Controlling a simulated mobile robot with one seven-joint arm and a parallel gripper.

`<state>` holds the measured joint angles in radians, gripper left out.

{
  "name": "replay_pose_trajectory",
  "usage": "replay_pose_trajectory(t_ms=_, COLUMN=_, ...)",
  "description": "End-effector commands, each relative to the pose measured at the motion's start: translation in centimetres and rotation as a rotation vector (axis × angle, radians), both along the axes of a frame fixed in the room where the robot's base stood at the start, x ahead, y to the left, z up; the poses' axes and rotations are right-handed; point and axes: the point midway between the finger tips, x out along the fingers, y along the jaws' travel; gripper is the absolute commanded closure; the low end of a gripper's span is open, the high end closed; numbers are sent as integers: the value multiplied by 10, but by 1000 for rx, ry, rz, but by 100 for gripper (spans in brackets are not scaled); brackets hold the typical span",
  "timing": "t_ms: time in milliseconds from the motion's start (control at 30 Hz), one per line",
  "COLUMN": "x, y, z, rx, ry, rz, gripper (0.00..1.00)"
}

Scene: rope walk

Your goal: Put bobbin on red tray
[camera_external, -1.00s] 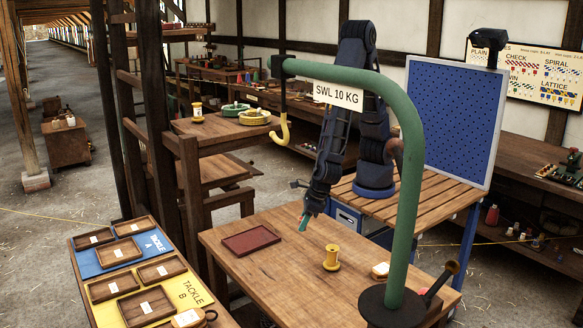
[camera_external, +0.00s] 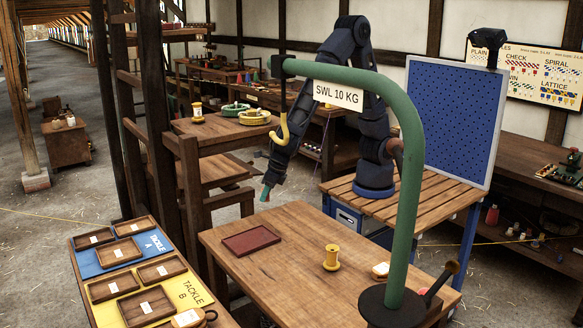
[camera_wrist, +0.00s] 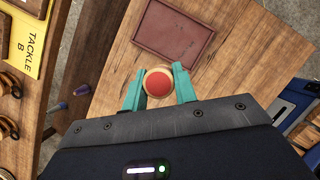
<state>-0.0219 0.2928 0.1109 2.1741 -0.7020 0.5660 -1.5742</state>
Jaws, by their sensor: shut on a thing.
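The red tray (camera_external: 250,241) lies empty on the wooden workbench, near its left end. It also shows at the top of the wrist view (camera_wrist: 174,34). A yellow bobbin (camera_external: 331,258) stands upright on the workbench to the right of the tray. My gripper (camera_external: 266,193) is above the tray's far side in the external view, its teal fingers pointing down. In the wrist view my gripper (camera_wrist: 158,85) is shut on a round piece (camera_wrist: 158,84) with a pale rim and a red centre, seen end on. I cannot tell its full shape.
A green crane post (camera_external: 408,200) with a yellow hook stands at the workbench's front right. A side table (camera_external: 98,270) with small trays is at the left. Another bobbin (camera_external: 197,112) stands on a table behind. The workbench between tray and yellow bobbin is clear.

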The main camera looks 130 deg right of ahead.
Motion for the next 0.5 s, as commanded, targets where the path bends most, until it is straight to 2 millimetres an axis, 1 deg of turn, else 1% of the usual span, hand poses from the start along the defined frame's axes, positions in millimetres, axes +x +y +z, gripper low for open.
replay_pose_trajectory(t_ms=33, x=7, y=-18, z=1, rx=-1, ry=-1, rz=-29, gripper=94)
replay_pose_trajectory(t_ms=100, x=15, y=-37, z=3, rx=0, ry=-1, rz=-61, gripper=94)
replay_pose_trajectory(t_ms=200, x=21, y=-59, z=4, rx=-2, ry=-1, rz=-93, gripper=94)
replay_pose_trajectory(t_ms=300, x=25, y=-71, z=5, rx=-2, ry=-1, rz=-112, gripper=94)
replay_pose_trajectory(t_ms=367, x=26, y=-75, z=2, rx=-2, ry=-1, rz=-117, gripper=94)
replay_pose_trajectory(t_ms=467, x=27, y=-77, z=-11, rx=-3, ry=2, rz=-119, gripper=94)
replay_pose_trajectory(t_ms=500, x=26, y=-76, z=-18, rx=-3, ry=3, rz=-119, gripper=94)
